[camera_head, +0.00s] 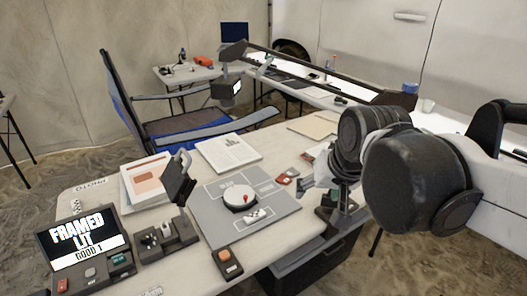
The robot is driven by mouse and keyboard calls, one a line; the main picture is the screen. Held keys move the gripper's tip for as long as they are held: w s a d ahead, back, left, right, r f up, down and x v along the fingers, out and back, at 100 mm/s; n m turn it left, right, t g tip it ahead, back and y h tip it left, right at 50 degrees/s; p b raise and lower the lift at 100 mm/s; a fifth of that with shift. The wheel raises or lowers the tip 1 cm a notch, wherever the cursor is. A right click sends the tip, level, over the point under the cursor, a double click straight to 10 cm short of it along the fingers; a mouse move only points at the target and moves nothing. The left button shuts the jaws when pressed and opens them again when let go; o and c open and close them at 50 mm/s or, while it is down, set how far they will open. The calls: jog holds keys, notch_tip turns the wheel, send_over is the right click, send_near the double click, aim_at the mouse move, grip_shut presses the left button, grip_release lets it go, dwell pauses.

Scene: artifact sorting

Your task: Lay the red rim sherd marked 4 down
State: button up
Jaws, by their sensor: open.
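A white round turntable (238,198) stands on a grey mat (209,219) on the near table. A small red piece (246,198) lies on its top; it may be the rim sherd, but no number 4 is readable. Small red pieces (284,180) also lie at the mat's right edge, too small to identify. My gripper (337,203) hangs to the right of the mat, below my dark wrist, over a dark holder at the table's right side. It is open, with its fingertips partly lost against the dark parts. It is apart from the turntable.
A checkered scale bar (256,214) lies before the turntable. A black lamp-like stand (178,180) rises at its left. A screen (82,237) reads "FRAMED LIT GOOD 1". Papers (228,152) lie behind. A blue chair (175,127) stands beyond. The mat's front left is clear.

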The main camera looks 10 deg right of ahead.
jog(key=s+d+f, duration=0.1)
jog(key=s+f, duration=0.1)
jog(key=s, duration=0.3)
jog(key=m+g+h+b, duration=0.1)
jog(key=m+g, duration=0.4)
send_over(284, 179)
jog(key=s, duration=0.2)
jog(key=f, duration=1.5)
jog(key=shift+a+f, duration=0.35)
jog(key=shift+f, duration=0.05)
jog(key=shift+w+f, duration=0.4)
jog(key=shift+f, duration=0.1)
jog(key=shift+w+d+f+b, duration=0.1)
jog(key=shift+w+f+b, duration=0.1)
jog(key=shift+f, duration=1.05)
jog(key=shift+w+d+f+b, duration=0.1)
jog(key=shift+f+b, duration=0.05)
jog(key=shift+f, duration=1.15)
jog(key=shift+w+d+f+b, duration=0.1)
jog(key=shift+f+b, duration=0.1)
jog(key=shift+f, duration=1.05)
